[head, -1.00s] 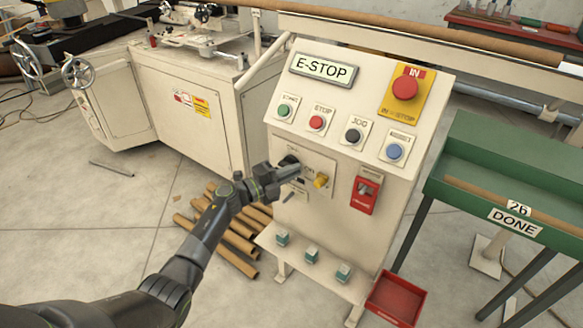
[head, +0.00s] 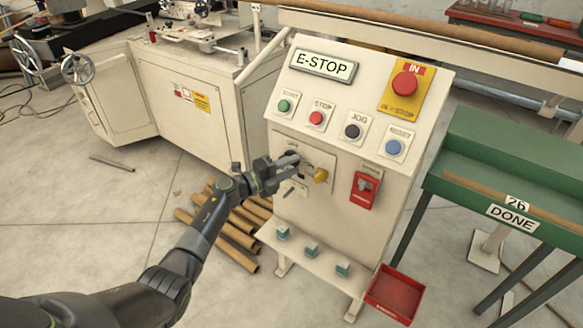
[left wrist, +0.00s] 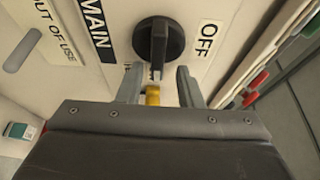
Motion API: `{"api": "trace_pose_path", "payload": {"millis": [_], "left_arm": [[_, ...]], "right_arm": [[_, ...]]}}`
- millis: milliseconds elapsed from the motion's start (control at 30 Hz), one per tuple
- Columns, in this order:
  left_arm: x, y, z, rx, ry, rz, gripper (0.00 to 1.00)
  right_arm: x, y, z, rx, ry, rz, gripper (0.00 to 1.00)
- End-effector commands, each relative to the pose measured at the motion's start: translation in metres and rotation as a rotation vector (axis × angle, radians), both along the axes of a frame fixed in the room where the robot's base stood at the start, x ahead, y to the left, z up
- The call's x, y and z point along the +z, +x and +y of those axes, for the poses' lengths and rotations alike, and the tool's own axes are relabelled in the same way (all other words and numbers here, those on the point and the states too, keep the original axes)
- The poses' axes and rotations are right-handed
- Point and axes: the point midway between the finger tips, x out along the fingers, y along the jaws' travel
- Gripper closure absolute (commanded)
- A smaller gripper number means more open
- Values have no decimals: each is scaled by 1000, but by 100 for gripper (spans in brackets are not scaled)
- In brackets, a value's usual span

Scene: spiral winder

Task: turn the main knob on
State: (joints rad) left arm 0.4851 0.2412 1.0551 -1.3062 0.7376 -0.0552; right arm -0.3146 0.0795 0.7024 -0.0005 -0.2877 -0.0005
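The main knob (left wrist: 158,42) is a round black rotary switch with a raised bar handle, between the MAIN label (left wrist: 97,28) and the OFF label (left wrist: 207,38) in the left wrist view. Its bar lies along the picture's vertical. My left gripper (head: 298,164) is at the panel's lower left in the head view and largely hides the knob there. In the left wrist view the left gripper (left wrist: 159,78) has its fingers apart, one on each side below the knob's bar, with nothing gripped. A yellow part (left wrist: 153,96) shows between the fingers. My right gripper is in neither view.
The console's display (head: 323,66) reads E-STOP. A red mushroom button (head: 405,86) on a yellow plate is labelled IN. Several push-buttons run below, with a red switch (head: 365,189) lower right. A yellow piece (head: 321,175) sits right beside my gripper.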

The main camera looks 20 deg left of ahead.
Motion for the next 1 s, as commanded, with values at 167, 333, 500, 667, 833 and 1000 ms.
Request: {"api": "trace_pose_path", "payload": {"millis": [167, 333, 500, 667, 833, 1000], "left_arm": [[-2, -1, 0, -1, 0, 3, 67], [-2, -1, -1, -3, -2, 3, 67], [-1, -2, -1, -5, -4, 2, 67], [-2, -12, 9, -3, -2, 3, 67], [-2, -39, 33, -3, 1, 3, 67], [-2, -71, 62, -5, 1, 4, 67]], "right_arm": [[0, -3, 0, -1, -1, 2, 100], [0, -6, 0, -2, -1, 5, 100], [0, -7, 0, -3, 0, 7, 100], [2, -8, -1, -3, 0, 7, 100], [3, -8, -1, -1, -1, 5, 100], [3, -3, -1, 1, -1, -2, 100]]}}
